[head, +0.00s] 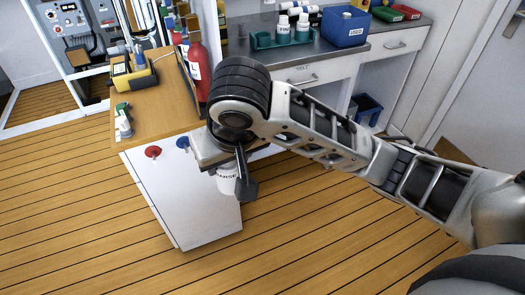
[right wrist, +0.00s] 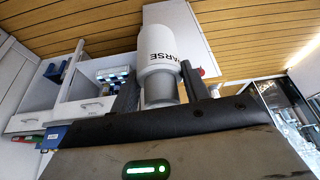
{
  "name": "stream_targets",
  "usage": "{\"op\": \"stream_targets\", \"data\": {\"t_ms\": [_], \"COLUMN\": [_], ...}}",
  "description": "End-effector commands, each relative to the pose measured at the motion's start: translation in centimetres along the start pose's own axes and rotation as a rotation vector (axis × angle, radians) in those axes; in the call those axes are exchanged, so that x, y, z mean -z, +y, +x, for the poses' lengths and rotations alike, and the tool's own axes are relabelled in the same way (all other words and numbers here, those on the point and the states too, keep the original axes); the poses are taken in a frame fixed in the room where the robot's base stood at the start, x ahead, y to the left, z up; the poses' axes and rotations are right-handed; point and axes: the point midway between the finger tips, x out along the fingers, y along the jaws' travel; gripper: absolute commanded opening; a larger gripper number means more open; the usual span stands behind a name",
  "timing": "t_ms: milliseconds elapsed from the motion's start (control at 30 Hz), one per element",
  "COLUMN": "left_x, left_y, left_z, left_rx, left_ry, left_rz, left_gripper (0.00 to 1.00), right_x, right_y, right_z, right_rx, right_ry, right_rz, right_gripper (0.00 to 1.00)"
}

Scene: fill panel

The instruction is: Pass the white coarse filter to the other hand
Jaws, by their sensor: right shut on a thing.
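The white coarse filter (head: 226,183) is a white cylinder with dark lettering, partly hidden behind a finger of my right gripper (head: 234,186) in the head view. In the right wrist view the filter (right wrist: 160,48) stands out between the two dark fingers of my right gripper (right wrist: 158,88), with "ARSE" readable on its side and a grey lower end between the fingers. My right gripper is shut on it and holds it in the air in front of the white panel (head: 185,205). My left gripper is not in view.
A wooden worktop (head: 150,110) holds a yellow and black device (head: 133,76), with a red fire extinguisher (head: 196,75) at its right. The panel has a red knob (head: 153,152) and a blue knob (head: 183,142). A counter behind carries a teal tray (head: 285,40) and a blue box (head: 345,27).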

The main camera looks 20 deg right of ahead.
Motion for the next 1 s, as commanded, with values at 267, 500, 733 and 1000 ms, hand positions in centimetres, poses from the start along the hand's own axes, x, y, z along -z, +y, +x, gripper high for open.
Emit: {"op": "stream_targets", "data": {"t_ms": [267, 500, 733, 1000], "left_x": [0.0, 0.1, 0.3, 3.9], "left_y": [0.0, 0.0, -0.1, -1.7], "left_z": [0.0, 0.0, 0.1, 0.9], "left_rx": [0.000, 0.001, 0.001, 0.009], "left_ry": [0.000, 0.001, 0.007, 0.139], "left_rz": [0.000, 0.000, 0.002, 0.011], "left_gripper": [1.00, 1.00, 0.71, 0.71], "right_x": [2.0, 3.3, 3.6, 3.6], "right_y": [-8.3, -13.1, -14.6, -14.6], "right_z": [-0.9, -1.4, -1.5, -1.5], "right_rx": [0.032, 0.048, 0.052, 0.052], "right_ry": [-0.001, -0.001, -0.001, -0.001], "right_rz": [-0.061, -0.097, -0.108, -0.108], "right_gripper": [0.22, 0.22, 0.22, 0.22]}}
